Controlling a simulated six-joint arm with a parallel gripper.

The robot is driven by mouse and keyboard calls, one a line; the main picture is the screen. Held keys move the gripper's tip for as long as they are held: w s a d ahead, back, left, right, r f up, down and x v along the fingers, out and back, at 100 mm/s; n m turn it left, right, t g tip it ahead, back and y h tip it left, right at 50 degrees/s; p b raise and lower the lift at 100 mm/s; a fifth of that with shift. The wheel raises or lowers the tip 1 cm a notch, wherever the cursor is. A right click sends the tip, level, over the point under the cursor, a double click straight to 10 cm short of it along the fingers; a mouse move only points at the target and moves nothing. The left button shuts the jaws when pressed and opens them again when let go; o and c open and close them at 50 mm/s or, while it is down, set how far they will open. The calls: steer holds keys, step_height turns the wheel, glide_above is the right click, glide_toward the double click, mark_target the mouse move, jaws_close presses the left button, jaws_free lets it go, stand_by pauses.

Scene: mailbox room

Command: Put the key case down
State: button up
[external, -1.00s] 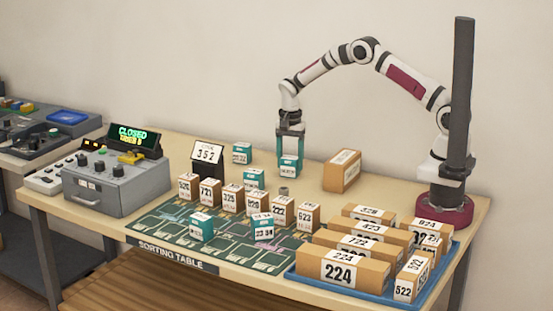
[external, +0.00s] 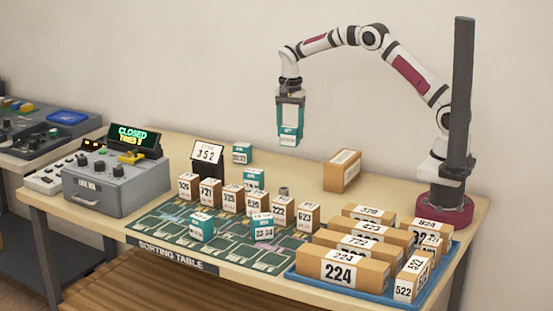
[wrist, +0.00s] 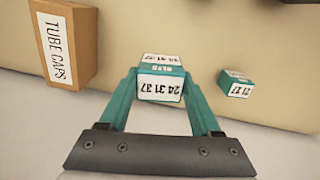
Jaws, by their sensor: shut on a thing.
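The key case is most likely the small teal box with white number labels (external: 289,139); it hangs below my gripper (external: 290,120), well above the table. In the wrist view the box (wrist: 160,90) sits between the two teal fingers, its label reading 24 31 37. My gripper is shut on it. Nothing is directly under the box in contact with it. The sorting table (external: 400,196) is below.
A brown box (external: 342,171) stands back right; its wrist-view label reads TUBE CAPS (wrist: 66,45). Several teal and brown boxes stand on the green mat (external: 150,231) and behind it. A blue tray (external: 365,293) of brown boxes is front right. A grey machine (external: 117,185) stands left.

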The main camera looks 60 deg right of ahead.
steer(key=shift+s+r, duration=0.15)
steer(key=shift+r, duration=0.3)
steer(key=s+a+r+n, duration=0.2)
steer(key=s+r+n, duration=0.6)
steer(key=s+a+r+n, duration=0.3)
steer(key=s+r+n, duration=0.5)
steer(key=w+d+f, duration=0.2)
steer(key=f, duration=0.5)
steer(key=w+d+f, duration=0.2)
steer(key=d+f, duration=0.1)
steer(key=f, duration=0.5)
steer(key=w+a+f, duration=0.1)
steer(key=a+f, duration=0.1)
steer(key=a, duration=0.1)
steer(key=w+a+f, duration=0.1)
steer(key=a+f, duration=0.2)
steer(key=a, duration=0.1)
steer(key=w+a+f, duration=0.2)
steer(key=a, duration=0.1)
steer(key=shift+a+f, duration=0.2)
steer(key=shift+a, duration=0.15)
glide_above(296, 195)
step_height(296, 195, down, 4)
steer(key=shift+f, duration=0.1)
steer(key=o, duration=1.4)
steer(key=shift+f, duration=0.1)
steer(key=shift+o, duration=0.2)
